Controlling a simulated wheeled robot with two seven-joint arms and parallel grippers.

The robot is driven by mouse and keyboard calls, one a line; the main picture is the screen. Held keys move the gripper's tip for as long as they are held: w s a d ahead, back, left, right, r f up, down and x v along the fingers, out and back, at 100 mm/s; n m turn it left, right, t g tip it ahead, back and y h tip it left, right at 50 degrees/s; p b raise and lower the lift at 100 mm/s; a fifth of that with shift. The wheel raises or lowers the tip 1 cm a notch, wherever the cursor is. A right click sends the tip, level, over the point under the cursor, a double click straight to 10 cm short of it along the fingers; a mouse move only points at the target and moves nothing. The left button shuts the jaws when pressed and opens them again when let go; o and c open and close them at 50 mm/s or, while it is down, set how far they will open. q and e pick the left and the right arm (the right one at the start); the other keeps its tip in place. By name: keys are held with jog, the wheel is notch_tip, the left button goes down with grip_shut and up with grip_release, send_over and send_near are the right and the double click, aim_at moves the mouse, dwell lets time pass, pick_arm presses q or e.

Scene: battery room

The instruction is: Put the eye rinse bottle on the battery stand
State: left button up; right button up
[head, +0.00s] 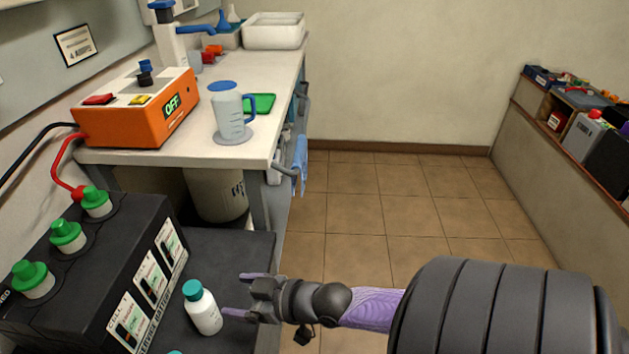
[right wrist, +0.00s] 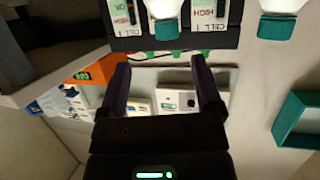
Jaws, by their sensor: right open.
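A white bottle with a teal cap (head: 203,309), which looks like an eye rinse bottle, stands upright on the dark top of the battery stand (head: 236,257), beside the black battery (head: 95,265). In the right wrist view it shows upside down (right wrist: 166,9), ahead of the fingers. A second, similar bottle shows there at the right (right wrist: 282,6); in the head view only a teal bit shows at the bottom edge. My right gripper (head: 234,295) is open and empty, its fingertips just right of the first bottle. My left gripper is not in view.
A workbench (head: 190,145) holds an orange charger (head: 142,108), a measuring jug (head: 229,112) and a white basin (head: 273,32). A teal open box (right wrist: 299,122) is at the wrist view's right. Tiled floor is clear.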

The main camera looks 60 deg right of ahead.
jog(key=s+d+f+m+g+h, duration=0.15)
jog(key=s+f+g, duration=0.25)
jog(key=s+f, duration=0.65)
jog(key=s+d+f+g+h, duration=0.35)
jog(key=s+f, duration=0.35)
jog(key=f, duration=0.6)
jog(key=s+a+f+g, duration=0.2)
jog(key=s+f+g, duration=0.1)
jog(key=s, duration=0.7)
jog(key=s+a+f+g, duration=0.3)
jog(key=s+g, duration=0.1)
jog(key=s, duration=0.6)
jog(key=shift+a+f+n, duration=0.15)
jog(key=shift+a+n, duration=0.2)
